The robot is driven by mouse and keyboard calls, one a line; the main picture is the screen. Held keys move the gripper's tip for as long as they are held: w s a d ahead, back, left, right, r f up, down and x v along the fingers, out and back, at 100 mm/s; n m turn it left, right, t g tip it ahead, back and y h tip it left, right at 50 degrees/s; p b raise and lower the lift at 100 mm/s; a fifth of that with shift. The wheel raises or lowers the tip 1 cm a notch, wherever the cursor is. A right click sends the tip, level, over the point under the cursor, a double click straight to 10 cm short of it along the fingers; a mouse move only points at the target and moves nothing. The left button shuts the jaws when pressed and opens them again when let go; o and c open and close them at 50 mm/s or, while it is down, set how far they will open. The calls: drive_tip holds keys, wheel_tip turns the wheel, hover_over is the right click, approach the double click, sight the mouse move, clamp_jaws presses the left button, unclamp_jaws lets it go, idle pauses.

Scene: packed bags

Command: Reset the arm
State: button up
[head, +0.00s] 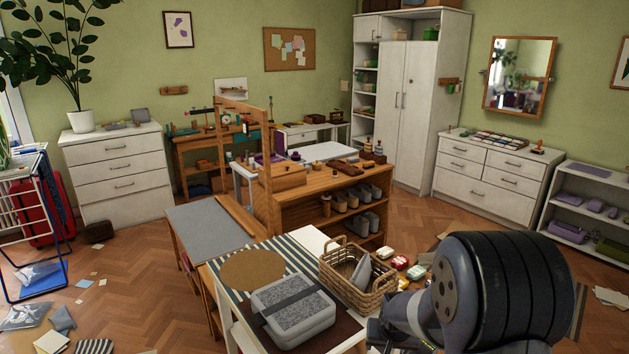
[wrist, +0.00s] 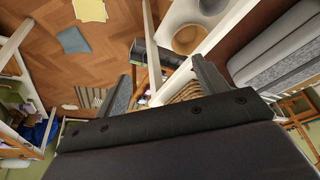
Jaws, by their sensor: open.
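My gripper (wrist: 160,70) shows in the wrist view with its two dark fingers spread apart. Nothing is between the fingers; they point over a gap where floor and furniture legs show. In the head view my arm fills the lower right, and I cannot make out the fingers there. A grey lidded case with a dark strap (head: 292,308) lies on the near table, left of my arm. A woven basket (head: 345,287) with a grey item inside stands just beyond it. Part of a grey, layered object (wrist: 270,45) shows at the right of the wrist view.
A striped cloth (head: 290,256) and a round cork mat (head: 252,269) lie on the near table. A wooden workbench (head: 325,192) stands behind. A drying rack (head: 35,225) stands at the left. Papers and cloths lie on the floor at lower left.

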drive_tip(key=s+d+f+n+b, duration=0.1)
drive_tip(key=s+d+f+b, duration=0.1)
drive_tip(key=f, duration=0.4)
drive_tip(key=s+d+f+n+b, duration=0.1)
drive_tip(key=s+d+f+b, duration=0.2)
drive_tip(key=f, duration=0.2)
drive_tip(key=shift+f+y, duration=0.3)
drive_tip(key=shift+f, duration=0.1)
drive_tip(key=shift+s+r, duration=0.1)
drive_tip(key=shift+s, duration=0.05)
